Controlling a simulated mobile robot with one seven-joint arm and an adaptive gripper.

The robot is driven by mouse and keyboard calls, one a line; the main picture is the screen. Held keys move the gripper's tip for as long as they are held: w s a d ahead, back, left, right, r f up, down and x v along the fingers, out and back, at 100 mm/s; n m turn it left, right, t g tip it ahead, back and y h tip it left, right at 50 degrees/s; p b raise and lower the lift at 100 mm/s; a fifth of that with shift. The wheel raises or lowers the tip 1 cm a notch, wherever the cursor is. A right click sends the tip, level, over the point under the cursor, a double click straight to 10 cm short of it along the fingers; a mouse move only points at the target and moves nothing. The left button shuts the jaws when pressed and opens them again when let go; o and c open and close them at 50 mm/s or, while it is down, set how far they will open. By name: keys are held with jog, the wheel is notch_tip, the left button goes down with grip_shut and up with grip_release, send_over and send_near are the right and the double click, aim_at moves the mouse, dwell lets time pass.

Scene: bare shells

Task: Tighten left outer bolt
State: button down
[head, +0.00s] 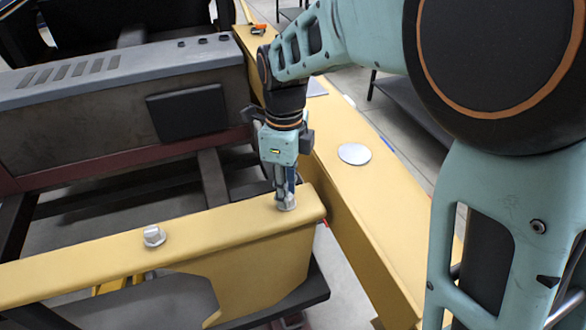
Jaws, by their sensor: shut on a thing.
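Two silver hex bolts stand on top of the yellow beam (90,254). One bolt (153,236) stands free, left of the middle of the picture. The other bolt (287,204) is near the beam's right end. My gripper (285,194) points straight down over this right bolt and is shut on it. The fingers cover the bolt's upper part; its lower rim shows below them. I cannot tell how deep either bolt sits.
A second yellow beam (368,215) runs from back to front on the right, with a pale round disc (354,154) on it. A grey housing (110,90) with a dark box (188,112) stands behind at left. The space above the beam's left part is clear.

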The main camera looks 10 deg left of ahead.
jog(key=shift+w+a+r+m, duration=0.15)
jog(key=shift+r+m, duration=0.1)
jog(key=shift+m, duration=0.75)
jog(key=c, duration=2)
grip_release()
jog(key=o, duration=0.4)
jog(key=shift+f, duration=0.2)
notch_tip(320, 180, up, 12)
jog(key=shift+d, duration=0.2)
